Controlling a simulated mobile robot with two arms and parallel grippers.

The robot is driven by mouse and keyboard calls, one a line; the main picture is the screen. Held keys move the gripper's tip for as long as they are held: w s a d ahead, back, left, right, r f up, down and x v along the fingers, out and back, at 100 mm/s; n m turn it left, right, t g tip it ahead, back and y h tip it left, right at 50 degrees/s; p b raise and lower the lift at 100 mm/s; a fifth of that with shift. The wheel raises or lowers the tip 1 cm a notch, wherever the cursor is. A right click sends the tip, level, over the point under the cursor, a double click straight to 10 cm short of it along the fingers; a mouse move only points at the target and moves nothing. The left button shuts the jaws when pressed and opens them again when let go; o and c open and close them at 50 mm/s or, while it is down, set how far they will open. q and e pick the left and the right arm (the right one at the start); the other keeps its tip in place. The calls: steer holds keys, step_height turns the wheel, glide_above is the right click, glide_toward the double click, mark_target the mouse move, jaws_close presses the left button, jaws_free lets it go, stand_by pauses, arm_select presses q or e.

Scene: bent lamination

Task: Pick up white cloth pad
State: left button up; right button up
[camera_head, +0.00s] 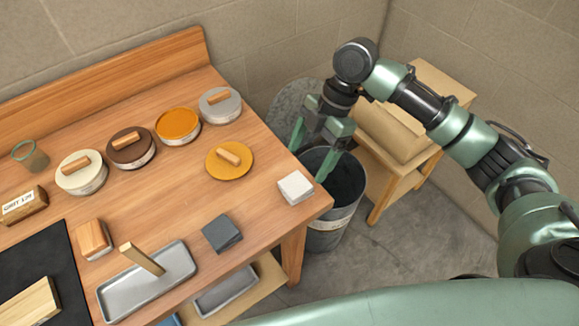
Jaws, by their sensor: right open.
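The white cloth pad (296,188) is a small folded white block lying on the wooden table (185,218) near its right front corner. My right gripper (308,156) is open and empty. Its green fingers point down above and behind the pad, close to the table's right edge, with a grey bin below. The gripper is apart from the pad in the picture; its exact height is hard to tell. My left gripper is not in view.
A dark grey pad (222,234) and a metal tray (181,263) lie left of the white pad. Several round tins and an orange lid (229,160) stand farther back. The grey bin (345,190) stands beside the table, next to a wooden stand (405,140).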

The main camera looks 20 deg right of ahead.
mark_target(297, 183)
steer(key=f, duration=0.1)
steer(key=s+a+f+p, duration=0.1)
steer(key=f, duration=0.1)
steer(key=shift+s+a+f+p, duration=0.25)
steer(key=shift+s+a+p, duration=0.05)
steer(key=shift+p, duration=0.1)
steer(key=x, duration=0.2)
steer(key=shift+w+a+f+p, duration=0.1)
steer(key=shift+w+f+p, duration=0.05)
steer(key=shift+f+p, duration=0.25)
steer(key=shift+a+f, duration=0.1)
steer(key=shift+f, duration=0.35)
steer(key=c, duration=1.4)
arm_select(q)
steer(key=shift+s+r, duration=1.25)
arm_select(e)
steer(key=shift+r, duration=0.1)
